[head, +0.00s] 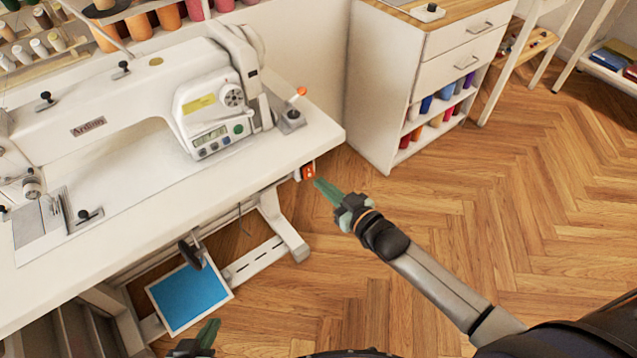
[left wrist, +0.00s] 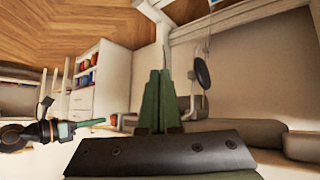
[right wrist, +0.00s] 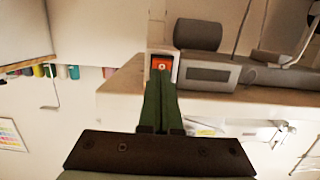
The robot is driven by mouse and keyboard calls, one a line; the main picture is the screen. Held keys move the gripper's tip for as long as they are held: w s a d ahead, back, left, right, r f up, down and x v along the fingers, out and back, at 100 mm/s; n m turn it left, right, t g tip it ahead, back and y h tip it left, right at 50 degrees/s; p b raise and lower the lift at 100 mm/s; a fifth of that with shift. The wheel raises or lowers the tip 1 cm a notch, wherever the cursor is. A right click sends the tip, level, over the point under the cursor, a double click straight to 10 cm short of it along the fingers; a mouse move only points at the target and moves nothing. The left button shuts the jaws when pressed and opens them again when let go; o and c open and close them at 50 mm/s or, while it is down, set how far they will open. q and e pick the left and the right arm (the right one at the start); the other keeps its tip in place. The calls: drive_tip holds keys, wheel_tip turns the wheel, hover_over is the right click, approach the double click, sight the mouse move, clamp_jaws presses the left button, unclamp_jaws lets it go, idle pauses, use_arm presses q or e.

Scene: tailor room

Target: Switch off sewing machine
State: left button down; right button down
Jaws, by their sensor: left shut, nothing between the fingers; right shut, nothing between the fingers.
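The white sewing machine (head: 120,95) stands on a white table (head: 318,133). A small orange-red switch (head: 308,173) in a pale housing sits under the table's right corner. In the right wrist view the switch (right wrist: 161,62) lies just beyond the fingertips, partly covered by them. My right gripper (head: 320,184) is shut and empty, its tips pointing at the switch; I cannot tell whether they touch it. My left gripper (head: 212,326) is shut and empty, low at the bottom of the head view, near the pedal. The left wrist view shows its closed green fingers (left wrist: 160,80).
A blue-topped pedal (head: 189,298) and white table legs (head: 285,228) are below the table. A white cabinet (head: 388,85) with thread spools stands behind, right of the table. The wooden floor (head: 550,190) at right is clear.

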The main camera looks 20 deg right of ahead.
sight(308, 172)
drive_tip(key=shift+x, duration=0.95)
drive_tip(key=shift+w+a, duration=0.15)
drive_tip(key=shift+w, duration=0.05)
drive_tip(key=shift+f+b, duration=0.1)
drive_tip(key=shift+b, duration=0.2)
